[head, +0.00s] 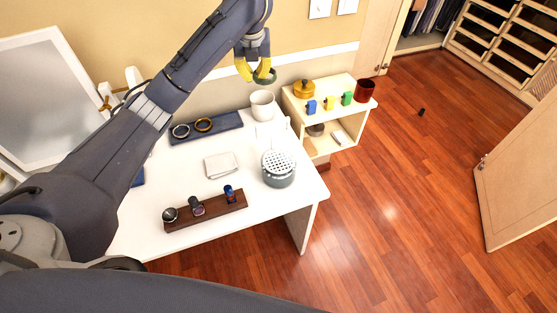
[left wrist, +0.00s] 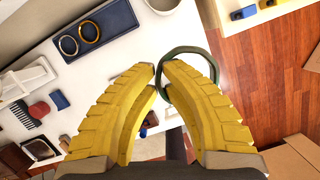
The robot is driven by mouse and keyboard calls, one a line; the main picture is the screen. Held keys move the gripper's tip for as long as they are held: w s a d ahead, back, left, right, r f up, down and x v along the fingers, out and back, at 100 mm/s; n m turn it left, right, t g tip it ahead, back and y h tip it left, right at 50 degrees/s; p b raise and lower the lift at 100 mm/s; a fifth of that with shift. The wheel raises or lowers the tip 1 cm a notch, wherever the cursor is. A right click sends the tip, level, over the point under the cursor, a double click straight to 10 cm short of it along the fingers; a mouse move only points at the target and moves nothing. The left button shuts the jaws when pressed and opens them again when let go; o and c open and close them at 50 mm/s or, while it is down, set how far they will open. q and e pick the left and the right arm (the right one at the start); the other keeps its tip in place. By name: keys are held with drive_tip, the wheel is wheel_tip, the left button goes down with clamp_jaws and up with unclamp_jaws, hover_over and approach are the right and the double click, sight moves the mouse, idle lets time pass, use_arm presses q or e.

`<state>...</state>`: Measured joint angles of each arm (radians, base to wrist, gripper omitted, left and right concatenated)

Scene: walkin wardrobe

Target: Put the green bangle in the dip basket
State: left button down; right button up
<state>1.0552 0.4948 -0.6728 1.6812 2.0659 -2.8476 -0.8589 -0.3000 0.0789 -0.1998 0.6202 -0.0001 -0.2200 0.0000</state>
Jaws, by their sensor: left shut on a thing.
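My left gripper (head: 256,76) has yellow fingers and is shut on the green bangle (head: 273,76), held in the air above the back right of the white table. In the left wrist view, the dark green bangle (left wrist: 214,62) loops out from between the fingertips (left wrist: 159,74), mostly to the right. A grey round container with a perforated top (head: 279,167), which appears to be the dip basket, stands at the table's right side. It is below the gripper in the head view and apart from it. My right gripper is not in view.
A blue tray (head: 232,122) holds two rings, one silvery, one gold. A white cup (head: 262,107) stands near the back edge. A folded cloth (head: 221,165) and a brown watch stand (head: 207,212) lie nearer. A low shelf (head: 331,88) with small coloured items adjoins the table's right.

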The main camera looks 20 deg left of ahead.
use_arm(q)
drive_tip(key=shift+m, duration=0.8)
drive_tip(key=d+r, duration=0.4)
drive_tip(key=r, duration=0.1)
drive_tip(key=d+r, duration=0.1)
drive_tip(key=r, duration=0.1)
drive_tip(key=shift+w+d+r, duration=0.2)
drive_tip(key=shift+d+r, duration=0.15)
drive_tip(key=shift+d, duration=0.05)
drive_tip(key=s+d+r, duration=0.3)
drive_tip(key=n+y, duration=0.1)
drive_tip(key=n, duration=0.4)
hover_over(269, 162)
wheel_tip(269, 162, down, 11)
drive_tip(key=shift+n+g, duration=0.3)
drive_tip(key=shift+g, duration=0.1)
drive_tip(key=f, duration=1.9)
drive_tip(key=shift+s+d+f, duration=0.3)
drive_tip(key=shift+d+f, duration=0.05)
drive_tip(key=shift+f, duration=0.15)
drive_tip(key=c, duration=1.5)
unclamp_jaws()
drive_tip(key=shift+c, duration=0.2)
drive_tip(key=v, duration=1.2)
drive_tip(key=shift+d, duration=0.1)
